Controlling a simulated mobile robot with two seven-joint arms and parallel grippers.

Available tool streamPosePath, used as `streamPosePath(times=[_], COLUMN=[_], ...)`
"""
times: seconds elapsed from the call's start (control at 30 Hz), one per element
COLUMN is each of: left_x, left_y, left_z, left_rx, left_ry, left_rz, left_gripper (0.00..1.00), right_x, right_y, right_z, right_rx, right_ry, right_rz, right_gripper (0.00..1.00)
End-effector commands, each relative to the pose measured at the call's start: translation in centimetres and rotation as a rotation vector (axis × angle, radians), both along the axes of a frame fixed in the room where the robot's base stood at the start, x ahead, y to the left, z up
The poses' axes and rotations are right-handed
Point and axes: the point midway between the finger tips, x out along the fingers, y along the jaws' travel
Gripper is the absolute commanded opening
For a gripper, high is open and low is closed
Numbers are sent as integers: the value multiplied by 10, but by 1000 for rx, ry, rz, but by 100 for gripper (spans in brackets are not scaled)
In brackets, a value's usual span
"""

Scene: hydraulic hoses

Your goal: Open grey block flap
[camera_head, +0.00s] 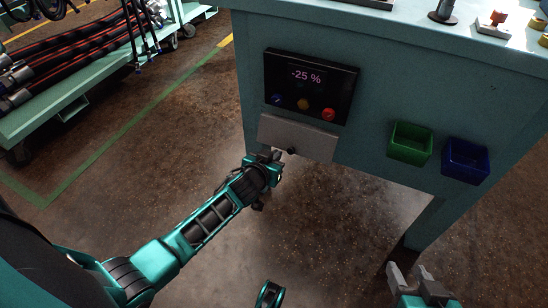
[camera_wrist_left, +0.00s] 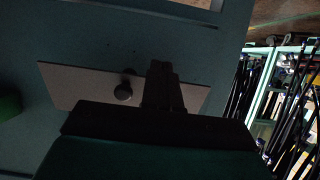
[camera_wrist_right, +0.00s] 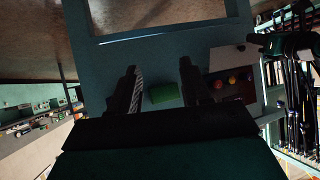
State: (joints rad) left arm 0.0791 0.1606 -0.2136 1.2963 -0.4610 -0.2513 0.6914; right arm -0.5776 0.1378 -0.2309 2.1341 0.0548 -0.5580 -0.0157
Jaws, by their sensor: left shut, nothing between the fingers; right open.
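The grey flap (camera_head: 310,142) is a flat plate with a dark round knob (camera_head: 291,151) near its lower edge. It looks flat against the teal bench front, below the black display panel. It also shows in the left wrist view (camera_wrist_left: 72,86), with the knob (camera_wrist_left: 123,91) in front of it. My left gripper (camera_head: 277,155) is at the flap's lower edge, beside the knob; its shut fingers (camera_wrist_left: 163,84) appear next to the knob, with nothing between them. Whether they touch the flap I cannot tell. My right gripper (camera_head: 409,268) is open and empty, low at the right.
The display panel (camera_head: 311,84) reads -25 % and has blue, yellow and red buttons. A green bin (camera_head: 409,144) and a blue bin (camera_head: 465,160) hang to the right of the flap. A hose cart (camera_head: 80,102) stands at the left. The floor before the bench is clear.

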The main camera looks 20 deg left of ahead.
Motion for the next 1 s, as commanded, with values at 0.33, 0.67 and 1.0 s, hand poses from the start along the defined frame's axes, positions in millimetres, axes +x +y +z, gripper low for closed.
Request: streamPosePath(times=[0.33,0.67,1.0], left_x=[0,-20,-85], left_y=[0,-1,-1], left_z=[0,12,41], left_rx=[-1,-3,-3], left_ry=[-1,2,2], left_rz=[0,0,0], left_gripper=[0,0,0], right_x=[0,1,-2], right_y=[0,-2,-12], right_z=[0,12,24], right_rx=[-1,-4,-24], right_ry=[1,-7,-12], right_rz=[1,-2,-14], right_gripper=[48,48,48])
